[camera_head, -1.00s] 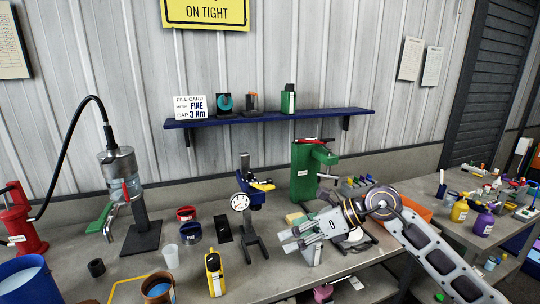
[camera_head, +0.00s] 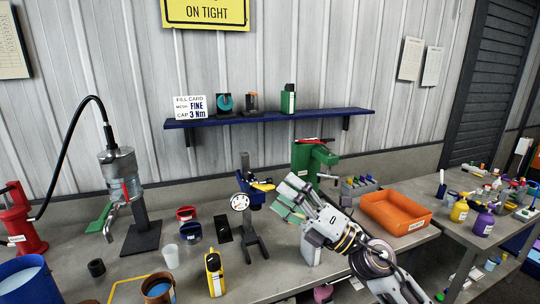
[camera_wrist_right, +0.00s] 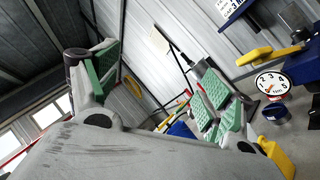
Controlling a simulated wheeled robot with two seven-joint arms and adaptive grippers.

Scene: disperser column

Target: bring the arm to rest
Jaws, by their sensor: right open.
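My right gripper (camera_head: 284,200) is in the middle right of the head view, above the workbench and in front of the green press (camera_head: 308,165). Its fingers point up and to the left. In the right wrist view its two green-padded fingers (camera_wrist_right: 160,85) stand wide apart with nothing between them. The dial gauge stand (camera_head: 243,203) is just left of the fingertips and also shows at the right of the wrist view (camera_wrist_right: 272,82). My left gripper is not in view.
An orange tray (camera_head: 398,224) sits to the right on the bench. A yellow bottle (camera_head: 214,273), a white cup (camera_head: 171,256) and a disperser column (camera_head: 121,170) stand left. A blue shelf (camera_head: 270,118) is on the wall. Bare bench lies between the cup and column.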

